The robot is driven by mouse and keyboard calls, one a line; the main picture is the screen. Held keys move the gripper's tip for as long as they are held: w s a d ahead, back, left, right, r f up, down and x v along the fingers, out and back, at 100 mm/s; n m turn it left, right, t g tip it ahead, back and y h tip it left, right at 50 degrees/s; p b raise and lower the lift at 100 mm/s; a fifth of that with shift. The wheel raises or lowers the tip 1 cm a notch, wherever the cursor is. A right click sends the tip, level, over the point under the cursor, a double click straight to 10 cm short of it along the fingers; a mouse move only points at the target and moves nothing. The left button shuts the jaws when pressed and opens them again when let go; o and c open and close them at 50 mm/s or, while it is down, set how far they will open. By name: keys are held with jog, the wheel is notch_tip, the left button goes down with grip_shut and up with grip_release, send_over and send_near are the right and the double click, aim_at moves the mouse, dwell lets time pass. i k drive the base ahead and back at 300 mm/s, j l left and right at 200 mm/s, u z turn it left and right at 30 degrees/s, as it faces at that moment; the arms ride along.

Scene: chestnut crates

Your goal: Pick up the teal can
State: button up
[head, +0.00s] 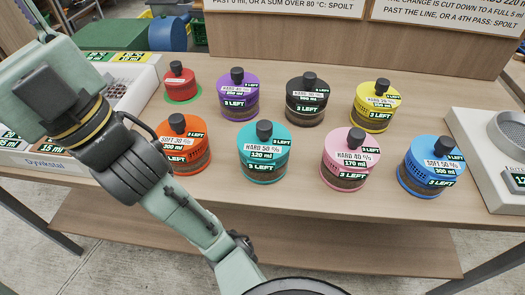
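The teal can (264,168) stands upright in the front row on the wooden table (225,188), between the orange can and the pink can, apart from both. It has a black knob on top, a dark brownish band low on its side, and labels reading "HARD 50 %", "120 ml" and "3 LEFT". Nothing touches or covers it. My arm rises from the bottom middle to the upper left, left of the teal can. My gripper is not in view.
Orange (185,155), pink (349,171) and blue (425,178) cans share the front row. Purple (238,103), black (304,112), yellow (374,118) and red (181,88) cans stand behind. A white device (490,165) is at right. Signs (290,5) stand at the back.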

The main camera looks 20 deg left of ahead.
aim_at(264, 146)
jog(key=k+l+u, duration=0.15)
jog(key=l, duration=0.3)
jog(key=k+l+u, duration=0.15)
jog(key=l, duration=0.25)
jog(key=k+l+u, duration=0.2)
jog(key=l, duration=0.2)
